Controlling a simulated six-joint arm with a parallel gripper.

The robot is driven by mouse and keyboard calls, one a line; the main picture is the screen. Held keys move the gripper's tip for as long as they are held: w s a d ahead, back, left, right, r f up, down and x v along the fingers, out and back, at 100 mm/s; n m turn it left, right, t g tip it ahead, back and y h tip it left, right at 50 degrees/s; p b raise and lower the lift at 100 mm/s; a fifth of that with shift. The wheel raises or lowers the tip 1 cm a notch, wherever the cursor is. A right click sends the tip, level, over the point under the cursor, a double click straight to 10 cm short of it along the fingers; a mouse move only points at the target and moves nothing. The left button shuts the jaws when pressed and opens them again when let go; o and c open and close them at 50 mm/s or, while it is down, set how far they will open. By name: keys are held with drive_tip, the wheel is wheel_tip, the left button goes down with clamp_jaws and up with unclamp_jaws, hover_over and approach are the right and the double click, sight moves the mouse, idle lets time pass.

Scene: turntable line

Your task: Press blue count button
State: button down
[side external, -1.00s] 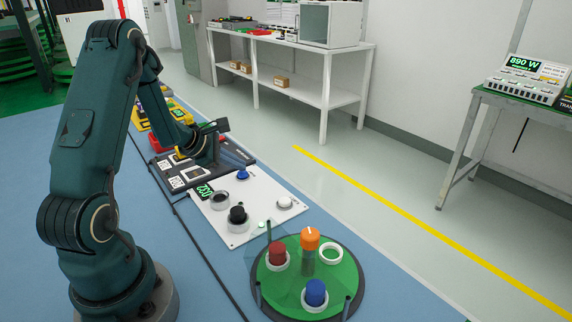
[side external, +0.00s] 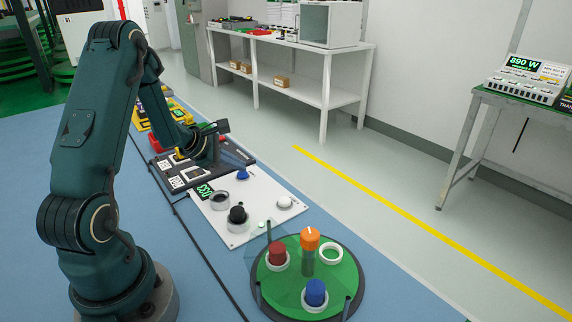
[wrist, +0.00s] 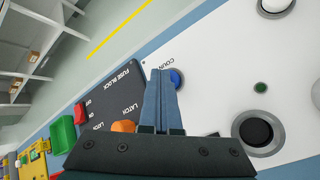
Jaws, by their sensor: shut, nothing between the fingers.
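The blue count button (side external: 242,174) sits on the white panel (side external: 262,200), at its far end. In the wrist view the same button (wrist: 177,78) is partly hidden behind my fingers, beside the lettering "COUN". My gripper (wrist: 161,72) is shut and empty, its blue-grey fingers overlapping the button's left side in that view. I cannot tell whether the tips touch it. In the side view my gripper hangs at the panel's far end, and its fingertips are hard to make out. A small green digit display (side external: 204,190) is on the panel's left edge.
The panel also carries a black knob (side external: 237,214) and a white button (side external: 285,202). A dark fuse block (wrist: 118,88) lies beside the panel. A green turntable (side external: 337,285) with red, orange and blue-topped pieces stands in front.

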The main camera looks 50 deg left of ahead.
sight(238, 174)
drive_tip(key=shift+r, duration=0.7)
drive_tip(key=shift+r, duration=2.5)
